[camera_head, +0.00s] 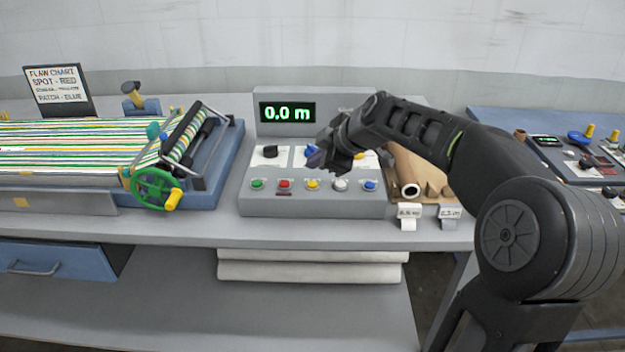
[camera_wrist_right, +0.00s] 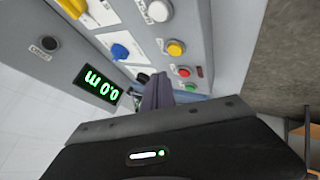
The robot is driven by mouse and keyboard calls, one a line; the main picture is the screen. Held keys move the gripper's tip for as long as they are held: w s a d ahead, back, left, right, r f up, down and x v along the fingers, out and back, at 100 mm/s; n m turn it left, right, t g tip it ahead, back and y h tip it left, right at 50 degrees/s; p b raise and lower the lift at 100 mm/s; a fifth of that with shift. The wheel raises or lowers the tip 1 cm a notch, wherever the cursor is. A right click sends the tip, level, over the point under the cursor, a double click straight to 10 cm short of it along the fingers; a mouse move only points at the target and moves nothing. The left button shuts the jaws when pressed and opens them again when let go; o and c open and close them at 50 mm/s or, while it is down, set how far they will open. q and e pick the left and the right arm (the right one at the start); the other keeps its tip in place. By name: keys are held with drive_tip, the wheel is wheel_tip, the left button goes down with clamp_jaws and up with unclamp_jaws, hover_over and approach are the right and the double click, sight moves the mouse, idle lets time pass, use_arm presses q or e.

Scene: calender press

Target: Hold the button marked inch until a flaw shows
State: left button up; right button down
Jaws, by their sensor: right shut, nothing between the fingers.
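The grey control box (camera_head: 312,204) stands mid-bench, its display (camera_head: 287,112) reading 0.0 m. Its front row holds green (camera_head: 257,184), red (camera_head: 284,184), yellow (camera_head: 313,184), white (camera_head: 341,184) and blue (camera_head: 371,185) buttons. Their labels are too small to read, so I cannot tell which is inch. My right gripper (camera_head: 322,160) is shut and empty, over the panel behind the yellow button. In the right wrist view its fingers (camera_wrist_right: 157,93) point at the panel and partly cover it. The striped web (camera_head: 70,150) shows no clear flaw. My left gripper is out of view.
A flaw chart (camera_head: 56,84) stands at the back left. The press's green handwheel (camera_head: 153,188) is left of the box. A black knob (camera_head: 270,152) and a blue knob (camera_wrist_right: 120,51) sit behind the buttons. A brown roll (camera_head: 408,175) lies close on the right.

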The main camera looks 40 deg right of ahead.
drive_tip(key=shift+r+p, duration=0.55)
drive_tip(key=shift+r, duration=0.8)
drive_tip(key=shift+f, duration=0.1)
